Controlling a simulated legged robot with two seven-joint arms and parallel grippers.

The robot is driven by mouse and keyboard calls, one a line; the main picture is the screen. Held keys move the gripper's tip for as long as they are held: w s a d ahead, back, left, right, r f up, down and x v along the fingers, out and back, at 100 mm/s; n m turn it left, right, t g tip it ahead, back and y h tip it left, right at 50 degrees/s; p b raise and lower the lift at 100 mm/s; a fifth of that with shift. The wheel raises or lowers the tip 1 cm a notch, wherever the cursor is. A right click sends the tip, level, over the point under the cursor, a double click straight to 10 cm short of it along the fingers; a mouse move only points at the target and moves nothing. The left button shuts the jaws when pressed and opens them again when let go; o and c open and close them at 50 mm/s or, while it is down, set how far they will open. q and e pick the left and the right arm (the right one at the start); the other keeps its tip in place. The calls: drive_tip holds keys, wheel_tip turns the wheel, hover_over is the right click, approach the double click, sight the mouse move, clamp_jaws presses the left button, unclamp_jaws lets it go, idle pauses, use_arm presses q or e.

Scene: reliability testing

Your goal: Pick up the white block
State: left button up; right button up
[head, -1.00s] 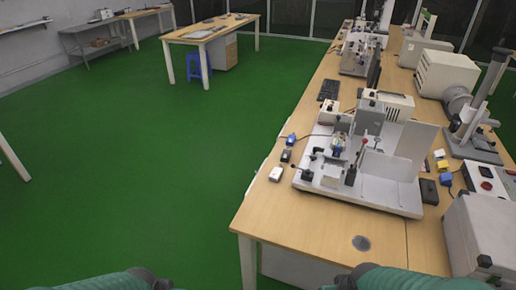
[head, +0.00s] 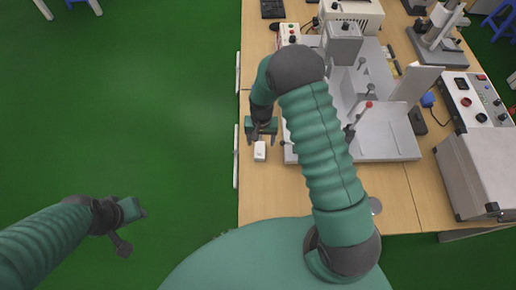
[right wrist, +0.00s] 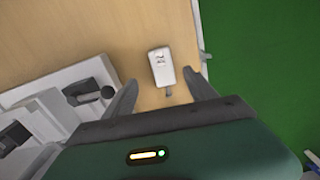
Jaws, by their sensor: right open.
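The white block (head: 260,151) lies on the wooden table (head: 258,205) near its left edge. It also shows in the right wrist view (right wrist: 161,67), with a small dark mark on its top. My right gripper (head: 262,136) is open just beyond the block in the head view. In the right wrist view its two fingers (right wrist: 160,84) are spread, with the block between and slightly ahead of them, apart from both. My left gripper (head: 131,223) hangs over the green floor, away from the table; its jaws are too unclear to read.
A grey and white test fixture (head: 375,142) with levers stands right of the block. A control box (head: 475,101) and a grey case (head: 475,172) are farther right. The table's left edge runs close to the block. The table in front of the block is clear.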

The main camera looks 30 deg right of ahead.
sight(259, 152)
drive_tip(key=f, duration=0.2)
drive_tip(key=shift+s+d+f, duration=0.2)
drive_tip(key=shift+s+f, duration=0.05)
drive_tip(key=shift+f, duration=0.1)
drive_tip(key=f, duration=0.1)
drive_tip(key=f+p, duration=0.1)
drive_tip(key=f, duration=0.3)
drive_tip(key=shift+w+a+f+p, duration=0.2)
drive_tip(key=shift+w+a+p, duration=0.1)
drive_tip(key=shift+w+a, duration=0.05)
drive_tip(key=shift+f, duration=0.15)
use_arm(q)
drive_tip(key=shift+v, duration=1)
use_arm(e)
drive_tip(key=shift+s+a, duration=0.1)
drive_tip(key=shift+c, duration=1.2)
drive_tip(key=c, duration=0.7)
use_arm(q)
drive_tip(key=shift+d, duration=0.25)
use_arm(e)
clamp_jaws()
